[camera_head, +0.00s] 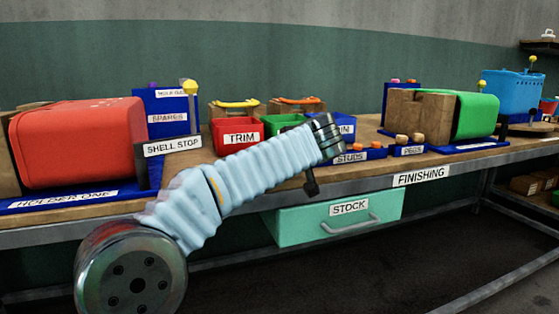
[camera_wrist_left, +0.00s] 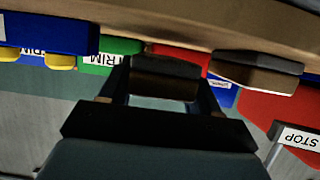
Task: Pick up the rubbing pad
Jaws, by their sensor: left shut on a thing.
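In the left wrist view my left gripper (camera_wrist_left: 164,82) is shut on a small block, dark on one face and brown on the other, which looks like the rubbing pad (camera_wrist_left: 165,67). The block sits between the two fingertips. A second similar dark and brown block (camera_wrist_left: 255,72) lies beside it, apart from the gripper. My right gripper is not in view.
The bench (camera_head: 390,172) carries a red shell (camera_head: 78,143), a shell stop sign (camera_head: 172,146), a red trim bin (camera_head: 237,138), a green bin (camera_head: 284,123) and a green-covered block (camera_head: 476,115). A stock drawer (camera_head: 335,215) hangs below. Open floor lies in front.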

